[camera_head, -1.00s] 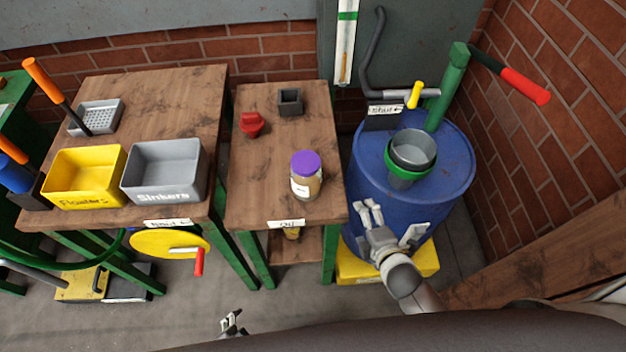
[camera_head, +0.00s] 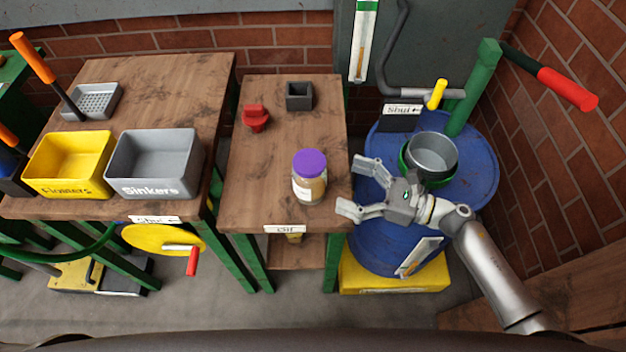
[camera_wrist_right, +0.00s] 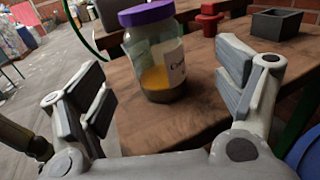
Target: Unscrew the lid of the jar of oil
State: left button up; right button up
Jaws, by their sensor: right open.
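The jar of oil (camera_head: 309,188) stands upright on the small wooden table, near its front right. Its purple lid (camera_head: 309,163) is on top. My right gripper (camera_head: 358,188) is open and empty, just right of the jar and apart from it, with its fingers pointing left toward it. In the right wrist view the jar (camera_wrist_right: 160,70) stands ahead between the two open fingers, farther off than their tips, with yellow liquid low inside and a label on its side. Its lid (camera_wrist_right: 146,14) is at the top edge there. My left gripper is not visible in the head view.
A red object (camera_head: 256,118) and a dark square cup (camera_head: 299,96) stand farther back on the small table (camera_head: 270,200). A blue barrel (camera_head: 480,175) with a grey pot (camera_head: 432,153) is on the right. Yellow (camera_head: 68,186) and grey bins (camera_head: 150,188) stand on the left table.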

aim_at(325, 179)
jog(key=p+x, duration=0.1)
jog(key=x, duration=0.3)
jog(key=shift+a+r, duration=0.1)
jog(key=shift+a, duration=0.1)
jog(key=p+x, duration=0.1)
jog(key=x, duration=0.3)
jog(key=shift+s+a+p, duration=0.15)
jog(key=shift+s+p, duration=0.05)
jog(key=shift+p, duration=0.2)
jog(key=shift+w+a, duration=0.15)
jog(key=shift+a, duration=0.3)
jog(key=c, duration=1.3)
